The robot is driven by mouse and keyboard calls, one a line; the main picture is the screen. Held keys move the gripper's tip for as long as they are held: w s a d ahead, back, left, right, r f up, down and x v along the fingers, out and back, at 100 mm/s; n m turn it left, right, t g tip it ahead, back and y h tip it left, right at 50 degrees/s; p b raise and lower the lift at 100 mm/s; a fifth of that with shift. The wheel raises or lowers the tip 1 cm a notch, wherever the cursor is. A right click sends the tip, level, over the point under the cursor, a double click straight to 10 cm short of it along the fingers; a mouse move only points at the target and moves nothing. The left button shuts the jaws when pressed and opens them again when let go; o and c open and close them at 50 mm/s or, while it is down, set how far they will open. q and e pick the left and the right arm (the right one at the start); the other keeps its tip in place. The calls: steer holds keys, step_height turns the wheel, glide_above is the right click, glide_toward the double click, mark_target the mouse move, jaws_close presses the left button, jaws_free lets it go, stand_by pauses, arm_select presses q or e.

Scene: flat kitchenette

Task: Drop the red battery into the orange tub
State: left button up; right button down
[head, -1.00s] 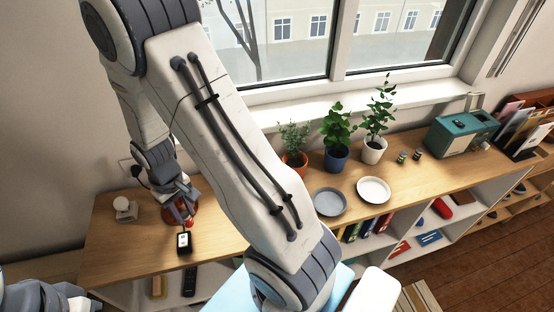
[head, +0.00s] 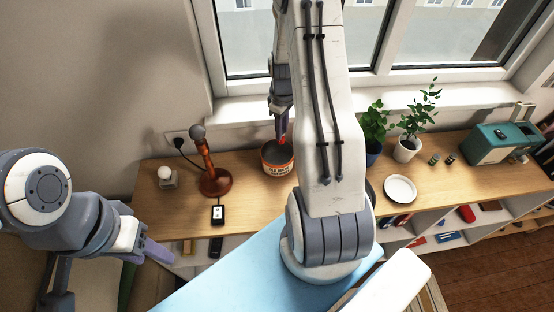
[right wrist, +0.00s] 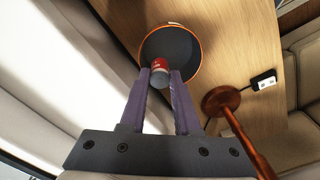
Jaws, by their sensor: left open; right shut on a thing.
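The red battery (head: 283,141) is in my right gripper (head: 281,131), just above the orange tub in the head view. The right wrist view shows the battery (right wrist: 160,66) between the purple fingertips of my right gripper (right wrist: 160,82), its red end over the tub's opening. The orange tub (head: 279,169) stands upright on the wooden shelf top; its orange rim (right wrist: 200,54) and dark grey inside show in the right wrist view. My left gripper (head: 150,250) is open and empty at the lower left, away from the tub.
A white bulb on a block (head: 166,176) stands further left. Potted plants (head: 409,148) and a white plate (head: 400,189) are to the right.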

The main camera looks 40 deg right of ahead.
step_height(320, 180, down, 5)
steer(key=b, duration=0.3)
steer(key=shift+a, duration=0.1)
steer(key=shift+r, duration=0.1)
steer(key=c, duration=0.5)
jaws_free()
steer(key=shift+c, duration=0.2)
steer(key=shift+r, duration=0.1)
steer(key=shift+w+r+b, duration=0.1)
steer(key=shift+r+b, duration=0.25)
step_height(320, 180, up, 10)
steer(key=shift+f+b, duration=0.2)
steer(key=shift+b, duration=0.8)
